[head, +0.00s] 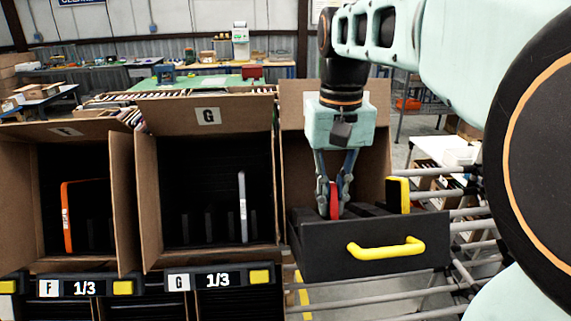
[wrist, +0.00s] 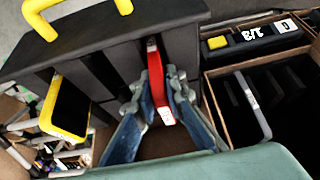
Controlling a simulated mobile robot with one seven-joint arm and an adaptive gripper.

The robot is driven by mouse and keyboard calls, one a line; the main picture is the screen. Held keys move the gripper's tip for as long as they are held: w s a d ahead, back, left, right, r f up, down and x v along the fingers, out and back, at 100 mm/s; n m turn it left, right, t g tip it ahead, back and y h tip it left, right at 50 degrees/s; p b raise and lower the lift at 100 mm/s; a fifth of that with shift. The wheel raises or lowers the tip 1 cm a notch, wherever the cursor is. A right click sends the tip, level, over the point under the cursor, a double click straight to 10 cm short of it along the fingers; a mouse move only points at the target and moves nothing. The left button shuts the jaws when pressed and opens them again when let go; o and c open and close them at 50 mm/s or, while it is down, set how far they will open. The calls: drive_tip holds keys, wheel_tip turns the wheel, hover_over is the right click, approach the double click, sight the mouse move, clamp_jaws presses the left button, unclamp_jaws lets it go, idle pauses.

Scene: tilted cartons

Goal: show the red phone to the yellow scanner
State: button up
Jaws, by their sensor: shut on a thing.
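The red phone (head: 334,199) stands upright between the fingers of my gripper (head: 333,205), with its lower part hidden by the front wall of a black drawer (head: 320,250). In the wrist view, my gripper (wrist: 157,88) is shut on the red phone (wrist: 158,72), one finger on each broad side. The phone's far end is close to the drawer's slots; I cannot tell whether it touches them. A yellow-framed device (head: 404,193) with a dark face stands at the drawer's right; it also shows in the wrist view (wrist: 68,108). I cannot tell whether it is the scanner.
The drawer has a yellow handle (head: 386,249). To the left, carton G (head: 148,200) holds a grey phone (head: 243,206) and carton F (head: 122,200) an orange one (head: 67,217). Their 1/3 display strips carry yellow blocks (head: 260,277). Metal rollers (head: 480,225) lie at the right.

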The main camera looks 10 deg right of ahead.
clamp_jaws()
drive_tip(key=shift+r, duration=0.15)
drive_tip(key=r+p, duration=0.1)
drive_tip(key=w+r+p, duration=0.1)
drive_tip(key=shift+r+p, duration=0.1)
drive_tip(key=shift+p, duration=0.3)
drive_tip(key=shift+w+r+p, duration=0.5)
drive_tip(key=shift+w+r, duration=0.15)
drive_tip(key=shift+r, duration=0.35)
drive_tip(key=shift+w+r, duration=0.45)
drive_tip(key=shift+r, duration=0.35)
drive_tip(key=shift+w+r, duration=0.4)
drive_tip(key=shift+r, duration=0.4)
drive_tip(key=shift+w+r, duration=0.45)
drive_tip(key=shift+r, duration=0.35)
drive_tip(key=shift+r, duration=0.1)
